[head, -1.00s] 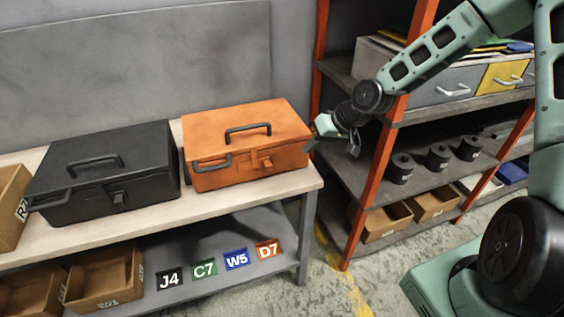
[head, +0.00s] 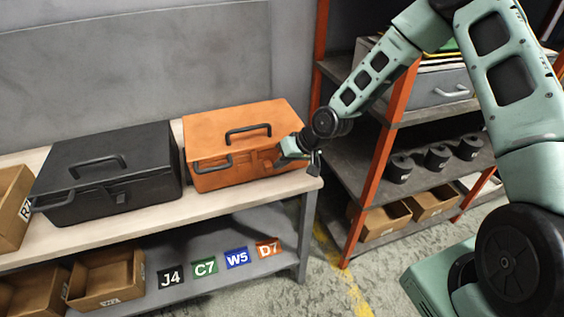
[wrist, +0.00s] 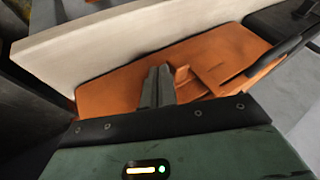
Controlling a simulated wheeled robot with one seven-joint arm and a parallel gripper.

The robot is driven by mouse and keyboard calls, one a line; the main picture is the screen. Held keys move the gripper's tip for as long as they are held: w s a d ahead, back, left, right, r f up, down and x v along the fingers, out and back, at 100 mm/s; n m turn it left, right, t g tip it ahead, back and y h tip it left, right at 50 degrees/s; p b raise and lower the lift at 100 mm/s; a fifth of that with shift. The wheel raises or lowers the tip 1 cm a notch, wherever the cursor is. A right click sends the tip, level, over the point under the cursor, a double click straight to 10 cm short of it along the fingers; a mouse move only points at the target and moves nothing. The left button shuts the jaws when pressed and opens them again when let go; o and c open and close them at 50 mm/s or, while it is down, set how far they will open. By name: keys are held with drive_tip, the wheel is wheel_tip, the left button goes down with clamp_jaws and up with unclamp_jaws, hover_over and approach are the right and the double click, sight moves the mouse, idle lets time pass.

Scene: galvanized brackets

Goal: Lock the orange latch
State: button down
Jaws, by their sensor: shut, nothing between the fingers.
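An orange toolbox (head: 240,128) with dark handles sits closed on the right end of the workbench. In the wrist view the latch (wrist: 208,82) shows as a raised orange piece just right of the fingers, on the toolbox front (wrist: 115,90). My gripper (head: 284,158) is at the right part of the toolbox front, and in the wrist view its fingers (wrist: 157,72) are shut together and empty beside the latch. Whether they touch it I cannot tell.
A black toolbox (head: 108,172) stands left of the orange one on the workbench (head: 215,203). A shelving rack with orange posts (head: 384,160) stands close on the right. Cardboard bins (head: 106,278) and lettered tags (head: 237,258) are on the lower shelf.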

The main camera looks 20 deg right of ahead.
sight(267, 167)
drive_tip(key=shift+a, duration=0.1)
drive_tip(key=shift+a+b, duration=0.5)
drive_tip(key=shift+a, duration=1.4)
